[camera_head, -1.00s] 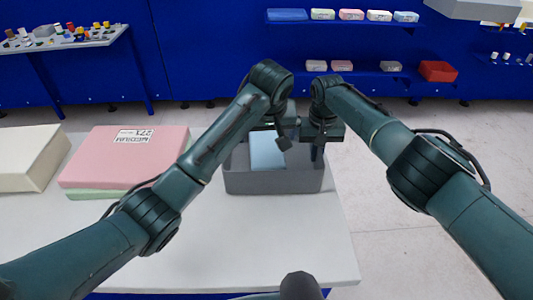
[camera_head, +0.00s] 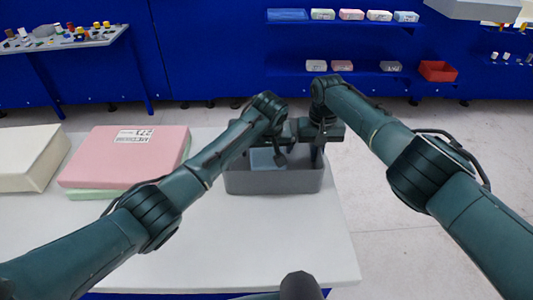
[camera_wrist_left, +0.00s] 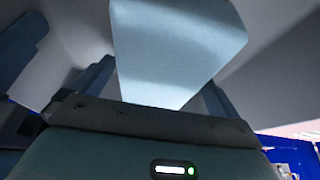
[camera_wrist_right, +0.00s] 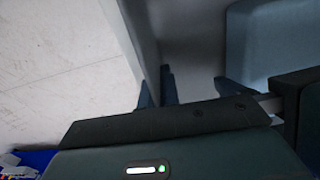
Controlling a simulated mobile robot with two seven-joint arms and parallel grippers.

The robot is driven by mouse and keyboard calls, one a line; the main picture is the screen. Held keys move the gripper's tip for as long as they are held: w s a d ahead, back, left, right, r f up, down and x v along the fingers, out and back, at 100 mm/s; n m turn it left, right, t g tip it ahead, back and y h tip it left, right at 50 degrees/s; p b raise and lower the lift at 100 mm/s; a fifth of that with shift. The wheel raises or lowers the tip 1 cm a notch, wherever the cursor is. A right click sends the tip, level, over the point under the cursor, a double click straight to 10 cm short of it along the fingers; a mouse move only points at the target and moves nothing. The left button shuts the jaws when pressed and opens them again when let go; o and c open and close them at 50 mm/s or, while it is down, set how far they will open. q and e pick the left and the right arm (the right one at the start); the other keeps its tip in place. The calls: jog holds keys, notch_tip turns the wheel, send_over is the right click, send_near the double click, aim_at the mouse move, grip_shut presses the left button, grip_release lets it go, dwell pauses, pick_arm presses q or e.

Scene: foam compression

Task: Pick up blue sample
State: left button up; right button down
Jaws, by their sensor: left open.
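The blue sample (camera_head: 262,158) is a pale blue block inside a grey bin (camera_head: 275,182) on the table. In the left wrist view the blue sample (camera_wrist_left: 178,50) lies ahead between the spread fingers of my left gripper (camera_wrist_left: 155,90). That gripper (camera_head: 277,158) is open and lowered into the bin; I cannot tell whether its fingers touch the sample. My right gripper (camera_wrist_right: 195,92) has its fingers apart at the bin's right wall, beside the blue sample (camera_wrist_right: 275,40). My arms hide part of the bin in the head view.
A pink block labelled medium (camera_head: 120,160) lies on a green one (camera_head: 95,193), left of the bin. A cream block (camera_head: 25,160) is at the far left. The front of the white table (camera_head: 250,240) is clear. Blue shelves (camera_head: 340,75) hold small samples behind.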

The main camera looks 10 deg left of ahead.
pick_arm(q)
jog(key=c, duration=0.9)
jog(key=shift+r, duration=0.1)
jog(key=shift+s+r, duration=0.15)
jog(key=shift+r, duration=0.05)
notch_tip(320, 180, up, 12)
jog(key=f, duration=0.1)
jog(key=s+d, duration=0.1)
jog(key=s, duration=1.2)
jog(key=s+d, duration=0.1)
jog(key=s, duration=0.5)
jog(key=shift+s+d, duration=0.3)
